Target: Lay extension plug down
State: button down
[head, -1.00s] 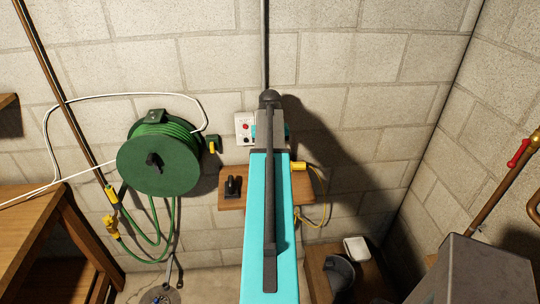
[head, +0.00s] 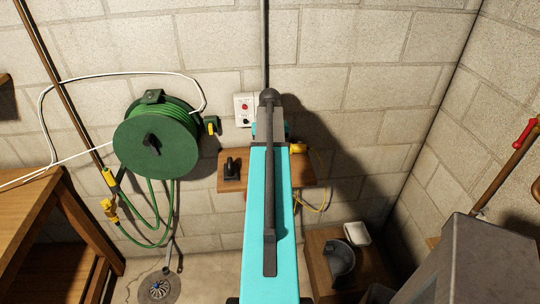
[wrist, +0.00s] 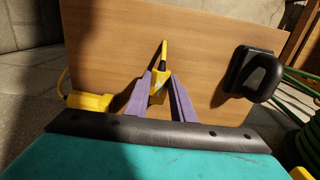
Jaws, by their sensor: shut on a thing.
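A yellow plug (wrist: 158,86) is pinched between the two purple fingers of my gripper (wrist: 155,97), with its narrow cord end pointing up in the wrist view. Behind it is the wooden shelf board (wrist: 110,45), shown in the head view as a small wall shelf (head: 236,184). I cannot tell whether the plug touches the board. In the head view my arm hides the gripper and the held plug. A second yellow connector (wrist: 88,101) with a yellow cord lies at the board's left in the wrist view; it also shows in the head view (head: 298,148).
A black plug-like block (head: 231,170) stands on the shelf; it shows in the wrist view too (wrist: 257,72). A wall outlet box (head: 244,109) is above the shelf. A green cable reel (head: 155,140) hangs at left. A wooden bench (head: 35,215) stands lower left.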

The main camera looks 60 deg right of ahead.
jog(key=shift+f+b, duration=0.4)
jog(key=shift+f, duration=0.55)
jog(key=c, duration=1.4)
grip_release()
jog(key=shift+c, duration=0.2)
jog(key=shift+r, duration=0.1)
notch_tip(320, 180, up, 14)
jog(key=p, duration=0.8)
jog(key=shift+f, duration=0.2)
jog(key=shift+s, duration=0.1)
